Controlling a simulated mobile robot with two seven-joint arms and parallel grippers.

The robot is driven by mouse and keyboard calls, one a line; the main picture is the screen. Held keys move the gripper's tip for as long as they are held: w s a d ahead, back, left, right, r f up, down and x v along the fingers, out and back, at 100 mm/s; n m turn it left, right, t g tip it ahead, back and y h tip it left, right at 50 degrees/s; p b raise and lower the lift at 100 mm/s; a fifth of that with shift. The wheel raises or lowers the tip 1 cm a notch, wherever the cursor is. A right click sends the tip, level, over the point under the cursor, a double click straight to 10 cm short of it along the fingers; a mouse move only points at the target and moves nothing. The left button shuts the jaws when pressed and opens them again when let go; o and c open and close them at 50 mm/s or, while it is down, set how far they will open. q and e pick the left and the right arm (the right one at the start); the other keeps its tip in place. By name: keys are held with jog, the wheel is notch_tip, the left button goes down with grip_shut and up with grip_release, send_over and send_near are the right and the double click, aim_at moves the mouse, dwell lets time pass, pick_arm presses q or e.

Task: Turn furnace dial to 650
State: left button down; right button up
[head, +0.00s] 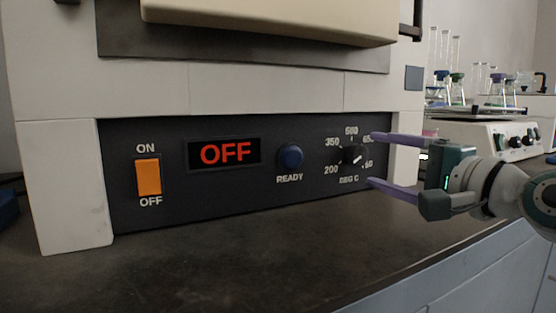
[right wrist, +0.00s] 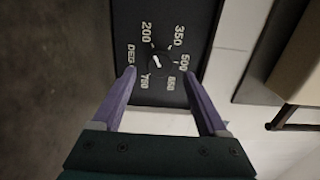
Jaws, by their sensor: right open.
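The furnace dial (head: 354,155) is a small black knob with a white mark, on the dark panel at the right end of the furnace front. Numbers from 200 upward ring it; the 650 label is partly hidden by my finger in the head view. It also shows in the right wrist view (right wrist: 160,63), where all the numbers show, but I cannot tell which one the mark points at. My right gripper (head: 371,158) is open, its purple fingers above and below the dial's right side, apart from the knob. My left gripper is not in view.
The furnace display (head: 224,153) reads OFF in red. An orange ON/OFF switch (head: 148,177) and a dark blue READY lamp (head: 290,157) sit on the same panel. The dark countertop (head: 230,260) in front is clear. Glassware (head: 456,90) and a white device (head: 490,140) stand at right.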

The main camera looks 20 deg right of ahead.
aim_at(361, 156)
jog(key=shift+w+a+b, duration=0.15)
jog(key=shift+w+b, duration=0.15)
jog(key=shift+w, duration=1.45)
jog(key=shift+c, duration=0.3)
grip_shut()
